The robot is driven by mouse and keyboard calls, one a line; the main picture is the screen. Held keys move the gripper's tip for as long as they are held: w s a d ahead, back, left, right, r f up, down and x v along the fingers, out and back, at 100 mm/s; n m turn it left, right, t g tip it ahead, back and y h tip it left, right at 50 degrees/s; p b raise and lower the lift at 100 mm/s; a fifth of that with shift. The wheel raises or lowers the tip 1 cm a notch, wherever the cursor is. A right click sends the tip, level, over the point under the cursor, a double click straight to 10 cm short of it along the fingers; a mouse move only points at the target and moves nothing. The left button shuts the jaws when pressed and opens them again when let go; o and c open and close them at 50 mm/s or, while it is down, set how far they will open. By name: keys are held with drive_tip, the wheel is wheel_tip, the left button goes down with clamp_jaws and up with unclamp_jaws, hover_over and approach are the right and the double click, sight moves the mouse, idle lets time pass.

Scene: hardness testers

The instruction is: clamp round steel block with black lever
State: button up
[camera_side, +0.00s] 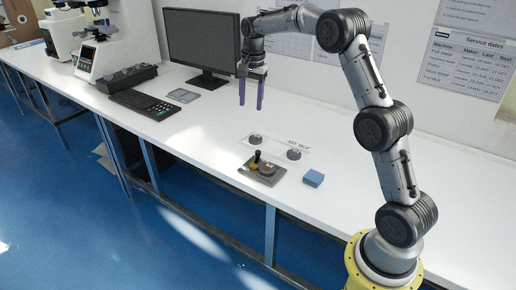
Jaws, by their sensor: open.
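A small clamp fixture (257,175) with a dark grey base lies near the front edge of the white bench. A black-knobbed lever (257,156) stands upright on its left part, with a yellow-orange piece at its foot. A round grey steel block (267,169) appears to sit on the fixture beside the lever; whether it is clamped I cannot tell. My gripper (251,107) hangs above the bench behind and to the left of the fixture. Its two purple fingers point down, apart and empty.
A marked white plate (276,148) with two dark round pieces lies just behind the fixture. A blue block (313,178) is to its right. A monitor (202,45), keyboard (143,104) and testers (110,45) stand at left.

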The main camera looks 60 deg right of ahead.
drive_tip(key=g, duration=0.1)
hover_over(258, 151)
wheel_tip(258, 151, down, 7)
drive_tip(key=shift+m, duration=0.3)
wheel_tip(258, 151, down, 13)
drive_tip(key=shift+a+r, duration=0.1)
clamp_jaws()
